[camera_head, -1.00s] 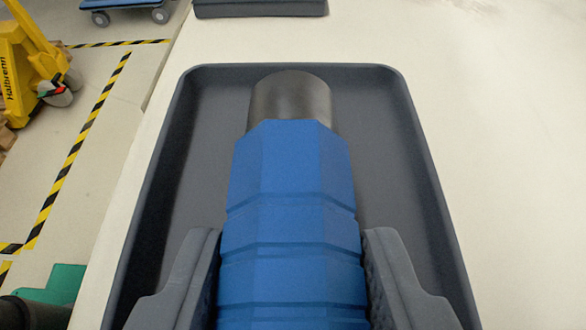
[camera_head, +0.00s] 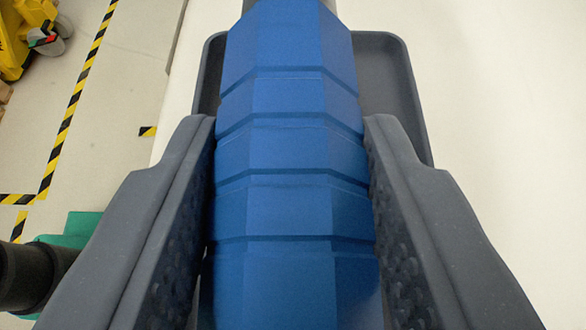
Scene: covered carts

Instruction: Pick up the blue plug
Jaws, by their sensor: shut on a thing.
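The blue plug (camera_head: 290,150) is a large faceted, ribbed blue body that fills the middle of the view. A bit of its grey metal end shows at the top edge of the picture. My gripper (camera_head: 290,135) is shut on the plug, with one dark grey padded finger against each side. The plug is in front of the dark grey tray (camera_head: 405,90), which looks smaller and lower behind it. The plug's near end is cut off by the bottom of the picture.
The tray stands on a white surface (camera_head: 510,120) with clear room to the right. On the left is the floor with yellow-black tape (camera_head: 68,130), a yellow pallet truck (camera_head: 30,30) at the top left and a green object (camera_head: 75,230) at the lower left.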

